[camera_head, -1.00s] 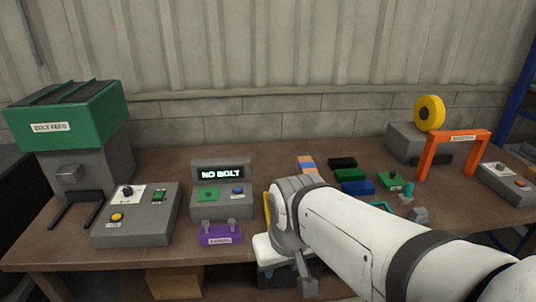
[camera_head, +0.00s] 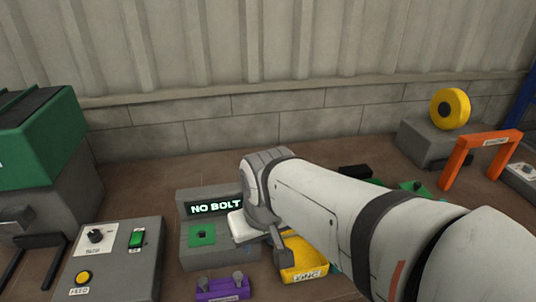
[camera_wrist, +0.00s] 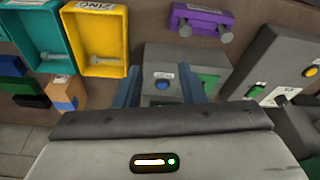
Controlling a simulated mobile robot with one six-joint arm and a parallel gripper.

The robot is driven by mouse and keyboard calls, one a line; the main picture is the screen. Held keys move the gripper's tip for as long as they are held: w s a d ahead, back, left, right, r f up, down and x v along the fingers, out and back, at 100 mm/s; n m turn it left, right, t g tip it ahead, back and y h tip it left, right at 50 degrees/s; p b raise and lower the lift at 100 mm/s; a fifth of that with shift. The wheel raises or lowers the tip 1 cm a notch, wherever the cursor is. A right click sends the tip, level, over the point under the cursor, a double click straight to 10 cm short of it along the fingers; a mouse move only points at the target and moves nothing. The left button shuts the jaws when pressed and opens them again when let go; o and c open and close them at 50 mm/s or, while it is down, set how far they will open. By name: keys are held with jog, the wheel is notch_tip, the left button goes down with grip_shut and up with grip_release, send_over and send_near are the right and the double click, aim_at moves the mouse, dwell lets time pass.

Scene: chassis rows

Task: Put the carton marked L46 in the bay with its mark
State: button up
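No carton or bay with a readable L46 mark shows. A tan block with a blue band (camera_wrist: 66,92) lies on the bench in the wrist view; I cannot read any mark on it. A yellow tray (camera_wrist: 124,41) with a label reading about "ZINC" and a teal tray (camera_wrist: 70,42) beside it each hold a bolt-like piece. My gripper (camera_wrist: 160,84) has its two blue-grey fingers apart, with nothing held between them. It is above the grey "NO BOLT" unit (camera_head: 190,261), whose blue button shows between the fingers. In the head view my arm hides the fingers.
A purple fixture (camera_head: 222,289) stands before the unit. A grey control box (camera_head: 115,262) and a green-topped feeder (camera_head: 35,140) are at left. An orange arch (camera_head: 483,142) and a yellow disc (camera_head: 463,103) stand at right. Dark blocks (camera_wrist: 28,92) lie beside the tan block.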

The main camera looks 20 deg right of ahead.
jog(key=shift+o, duration=0.4)
jog(key=shift+s+a, duration=0.1)
